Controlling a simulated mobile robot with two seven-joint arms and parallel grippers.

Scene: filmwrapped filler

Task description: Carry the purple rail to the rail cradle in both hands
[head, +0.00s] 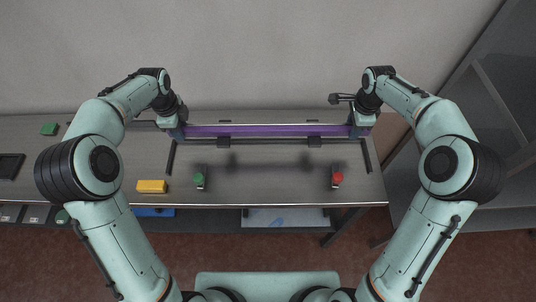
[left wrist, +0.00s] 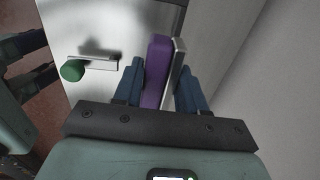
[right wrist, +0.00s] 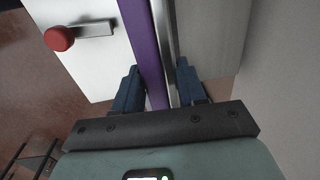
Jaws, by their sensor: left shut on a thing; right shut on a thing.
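The purple rail (head: 265,131) lies level, left to right, across the back of the grey table in the head view. My left gripper (head: 178,131) is shut on its left end and my right gripper (head: 358,130) on its right end. In the left wrist view the rail (left wrist: 156,70) stands between the blue fingers, with a grey metal strip beside it. The right wrist view shows the rail (right wrist: 147,50) between the fingers too. Dark fittings (head: 314,142) show just in front of the rail and may be the rail cradle. I cannot tell the rail's height above them.
A green-knobbed piece (head: 199,179) and a red-knobbed piece (head: 337,178) stand near the table's front edge. A yellow block (head: 151,186) lies front left, a green block (head: 49,129) far left. A grey shelf frame (head: 480,100) stands at right. The wall is close behind.

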